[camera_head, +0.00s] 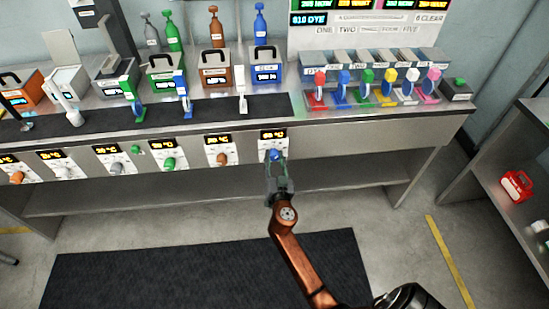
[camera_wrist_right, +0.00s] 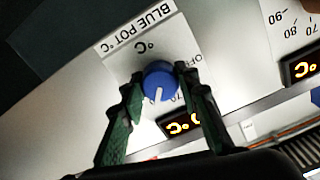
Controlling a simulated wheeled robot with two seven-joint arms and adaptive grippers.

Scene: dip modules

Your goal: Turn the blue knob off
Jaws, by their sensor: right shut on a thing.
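The blue knob (camera_head: 273,155) sits on the front panel of the bench, under a lit orange display (camera_head: 273,135). In the right wrist view the blue knob (camera_wrist_right: 160,82) is on a white plate labelled "BLUE POT °C" (camera_wrist_right: 140,32). Its white pointer line points toward the bottom of that picture. My right gripper (camera_head: 277,165) reaches up to the panel, its fingers on either side of the knob. In the right wrist view the green-padded fingers (camera_wrist_right: 165,95) are shut on the knob. The left gripper is not in view.
Other knobs, orange (camera_head: 222,159), green (camera_head: 169,163) and grey (camera_head: 116,167), line the panel to the left. A blue pot (camera_head: 264,73) stands on the bench above. Several coloured handles stand at the right. A dark mat (camera_head: 200,275) covers the floor.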

